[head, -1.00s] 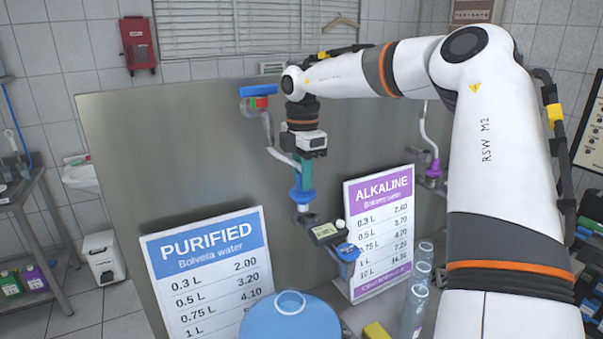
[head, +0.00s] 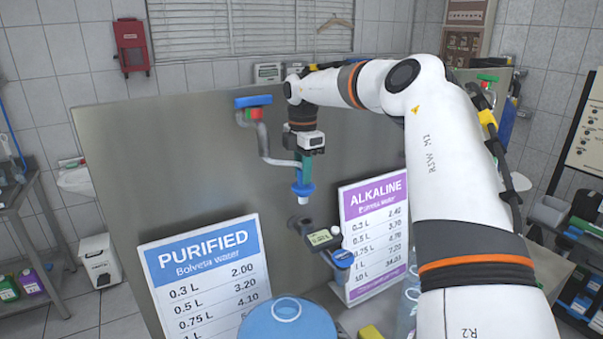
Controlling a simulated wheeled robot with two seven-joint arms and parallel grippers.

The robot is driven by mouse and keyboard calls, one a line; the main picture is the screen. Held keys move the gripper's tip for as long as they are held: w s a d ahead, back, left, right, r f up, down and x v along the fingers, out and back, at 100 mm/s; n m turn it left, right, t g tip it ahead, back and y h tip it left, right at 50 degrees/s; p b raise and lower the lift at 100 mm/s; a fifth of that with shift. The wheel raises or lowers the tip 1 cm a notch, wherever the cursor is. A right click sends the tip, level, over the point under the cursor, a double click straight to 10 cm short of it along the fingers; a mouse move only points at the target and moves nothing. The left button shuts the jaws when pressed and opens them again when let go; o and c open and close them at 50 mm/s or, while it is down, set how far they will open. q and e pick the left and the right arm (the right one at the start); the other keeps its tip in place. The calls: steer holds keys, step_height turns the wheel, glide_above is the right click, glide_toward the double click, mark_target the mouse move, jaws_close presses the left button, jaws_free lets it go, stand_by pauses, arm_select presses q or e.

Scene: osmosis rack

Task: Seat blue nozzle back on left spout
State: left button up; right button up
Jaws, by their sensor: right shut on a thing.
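My right gripper (head: 304,172) points down in front of the steel panel, its fingers shut on the blue nozzle (head: 303,188). The nozzle is upright, with a wide blue flange and a pale tip below. The left spout is a grey pipe (head: 263,145) that bends down and right from under a blue bar with red and green parts. Its end passes behind my gripper and the nozzle's top. I cannot tell whether the nozzle touches the spout or is seated on it. My left gripper is not in view.
A meter with a display (head: 320,238) is below the nozzle. The PURIFIED sign (head: 205,270), ALKALINE sign (head: 373,230) and a blue bottle (head: 285,318) stand in front of the steel panel (head: 170,170). My right arm hides the panel's right part.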

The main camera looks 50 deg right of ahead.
mark_target(306, 198)
steer(key=shift+w+d, duration=0.8)
steer(key=shift+d, duration=0.35)
steer(key=shift+w+d, duration=0.8)
steer(key=shift+d, duration=0.35)
step_height(306, 198, down, 8)
steer(key=b, duration=0.4)
steer(key=shift+b, duration=0.4)
steer(key=shift+f, duration=0.35)
stand_by(0.5)
steer(key=shift+f, duration=0.1)
steer(key=shift+f+b, duration=0.7)
steer(key=shift+f, duration=0.35)
steer(key=shift+f, duration=0.1)
